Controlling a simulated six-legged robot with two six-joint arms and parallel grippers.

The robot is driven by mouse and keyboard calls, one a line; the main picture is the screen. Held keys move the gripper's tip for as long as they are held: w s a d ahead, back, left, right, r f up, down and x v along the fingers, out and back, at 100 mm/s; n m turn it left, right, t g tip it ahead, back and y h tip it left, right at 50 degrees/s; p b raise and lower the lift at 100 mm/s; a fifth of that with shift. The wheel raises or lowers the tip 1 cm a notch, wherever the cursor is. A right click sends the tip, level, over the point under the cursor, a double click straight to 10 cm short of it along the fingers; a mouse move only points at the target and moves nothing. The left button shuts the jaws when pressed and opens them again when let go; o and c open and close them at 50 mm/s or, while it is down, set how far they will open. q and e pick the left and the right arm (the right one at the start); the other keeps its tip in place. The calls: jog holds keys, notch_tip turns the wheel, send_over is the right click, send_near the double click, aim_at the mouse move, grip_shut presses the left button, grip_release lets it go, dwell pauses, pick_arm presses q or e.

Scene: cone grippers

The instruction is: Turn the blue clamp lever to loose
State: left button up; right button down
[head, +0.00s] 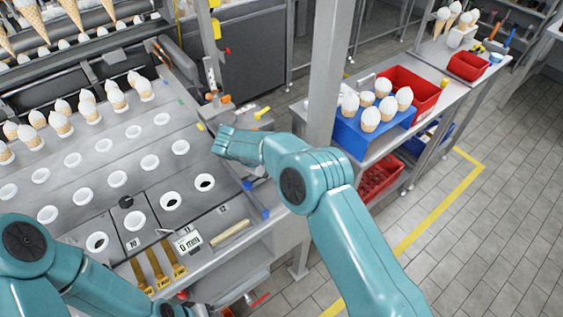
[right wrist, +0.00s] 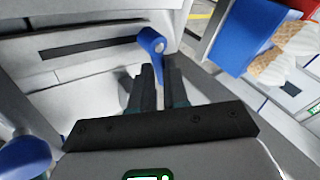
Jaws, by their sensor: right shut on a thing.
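In the right wrist view, the blue clamp lever (right wrist: 152,42) has a rounded head and a narrow stem running down between the dark fingers. My right gripper (right wrist: 160,72) is shut on that stem, with the head standing out beyond the fingertips. In the head view, my right arm reaches over the right edge of the grey panel; its wrist hides the fingers and the held lever. My left arm is low at the left in the head view, and its gripper is not clearly visible.
Another blue part (right wrist: 22,157) is at lower left in the wrist view. The panel (head: 105,180) has rows of white-rimmed holes, with several cones at its far side. A metal post (head: 325,70) stands close beside my right arm. A blue cone box (head: 365,137) sits on the bench behind.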

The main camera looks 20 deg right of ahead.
jog(key=shift+a+f+m+g+b, duration=0.2)
jog(key=shift+m+g, duration=0.25)
jog(key=shift+m, duration=0.2)
jog(key=shift+a+f+m+g+b, duration=0.1)
jog(key=shift+a+m+g+b, duration=0.05)
jog(key=shift+m+g, duration=0.4)
jog(key=shift+s+m, duration=0.1)
jog(key=shift+m, duration=0.2)
jog(key=c, duration=1.4)
grip_release()
jog(key=shift+o, duration=1.4)
jog(key=shift+r, duration=0.1)
jog(key=shift+r, duration=0.1)
